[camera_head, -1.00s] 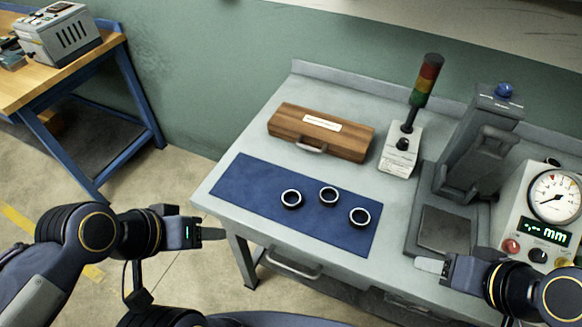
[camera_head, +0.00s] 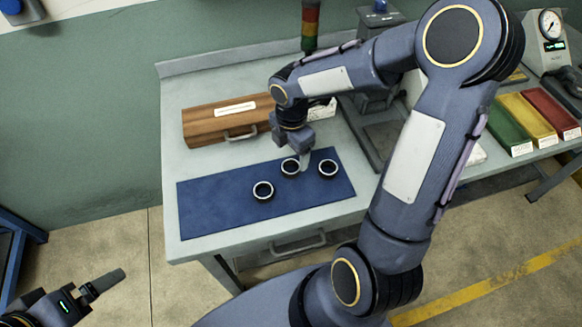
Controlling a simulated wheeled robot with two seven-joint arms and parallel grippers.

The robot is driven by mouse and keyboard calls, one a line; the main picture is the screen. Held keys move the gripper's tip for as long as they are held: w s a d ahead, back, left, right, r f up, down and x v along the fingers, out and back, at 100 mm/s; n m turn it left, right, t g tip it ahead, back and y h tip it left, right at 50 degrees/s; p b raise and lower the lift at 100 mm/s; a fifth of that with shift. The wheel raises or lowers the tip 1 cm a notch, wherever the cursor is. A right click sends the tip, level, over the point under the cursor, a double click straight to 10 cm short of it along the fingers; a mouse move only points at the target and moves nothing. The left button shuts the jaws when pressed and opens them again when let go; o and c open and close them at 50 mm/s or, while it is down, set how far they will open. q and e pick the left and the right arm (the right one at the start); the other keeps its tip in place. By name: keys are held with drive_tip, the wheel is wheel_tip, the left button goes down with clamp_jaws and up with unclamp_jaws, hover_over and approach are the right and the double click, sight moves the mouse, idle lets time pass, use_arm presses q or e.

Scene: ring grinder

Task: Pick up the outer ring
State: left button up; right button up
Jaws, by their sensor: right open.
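Three dark rings with pale rims lie on the blue mat (camera_head: 215,210): the left ring (camera_head: 263,191), the middle ring (camera_head: 290,167) and the right ring (camera_head: 328,168). I cannot tell which is the outer ring. My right gripper (camera_head: 302,160) points down at the middle ring, open, with a finger close to the ring's right side. I cannot tell whether it touches, and its other finger is not clear. My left gripper (camera_head: 104,286) is at the lower left, off the table, seen side-on, with no object visible at its tip.
A wooden case (camera_head: 212,122) stands behind the mat. A signal light (camera_head: 310,25) and a grey press (camera_head: 378,22) are partly behind my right arm. Green (camera_head: 510,120), yellow (camera_head: 530,115) and red (camera_head: 552,112) bins and a gauge (camera_head: 548,30) are at the right.

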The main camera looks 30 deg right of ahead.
sight(291, 171)
wheel_tip(291, 171, down, 6)
drive_tip(key=shift+a+r+p, duration=0.1)
drive_tip(key=shift+p, duration=0.25)
drive_tip(key=c, duration=1.1)
